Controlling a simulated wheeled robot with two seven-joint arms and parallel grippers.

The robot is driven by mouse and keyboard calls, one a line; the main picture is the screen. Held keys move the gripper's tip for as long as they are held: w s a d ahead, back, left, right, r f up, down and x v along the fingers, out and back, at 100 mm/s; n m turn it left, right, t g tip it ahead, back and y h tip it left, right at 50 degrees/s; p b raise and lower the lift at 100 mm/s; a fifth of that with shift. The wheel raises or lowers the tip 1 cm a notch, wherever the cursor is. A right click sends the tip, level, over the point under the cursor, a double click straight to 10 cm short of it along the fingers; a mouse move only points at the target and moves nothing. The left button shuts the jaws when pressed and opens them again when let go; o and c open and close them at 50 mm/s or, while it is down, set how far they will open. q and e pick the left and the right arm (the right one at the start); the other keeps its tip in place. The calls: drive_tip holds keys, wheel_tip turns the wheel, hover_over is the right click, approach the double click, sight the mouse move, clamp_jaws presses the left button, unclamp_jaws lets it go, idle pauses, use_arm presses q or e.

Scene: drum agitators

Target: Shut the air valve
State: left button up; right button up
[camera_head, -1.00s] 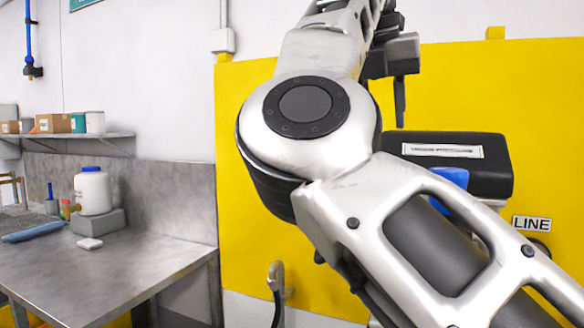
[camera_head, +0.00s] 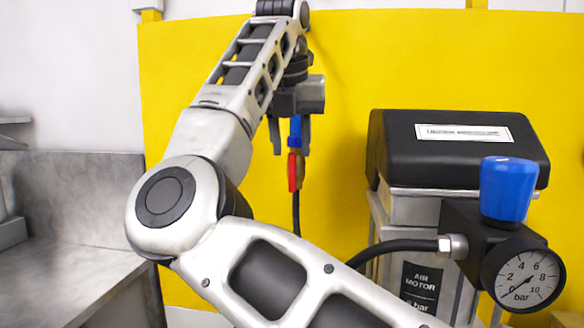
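The air valve shows as a red lever (camera_head: 294,171) on a brass-coloured body, below a blue pipe piece (camera_head: 295,129) in front of the yellow panel. The lever hangs straight down, in line with the pipe and the black hose below. My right gripper (camera_head: 291,148) points down just above the lever, its two dark fingers apart, with the blue piece showing between them. I cannot tell whether the fingers are in front of the pipe or around it. They do not appear closed on anything. My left gripper is out of view.
A black-topped air motor unit (camera_head: 455,150) stands at the right, with a blue regulator knob (camera_head: 508,188) and a pressure gauge (camera_head: 523,278) in front. A steel bench (camera_head: 60,265) is at the left. My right arm crosses the foreground. The yellow panel (camera_head: 200,60) lies behind.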

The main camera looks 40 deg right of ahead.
sight(291, 155)
drive_tip(key=shift+x, duration=2.8)
drive_tip(key=shift+w+r, duration=0.1)
clamp_jaws()
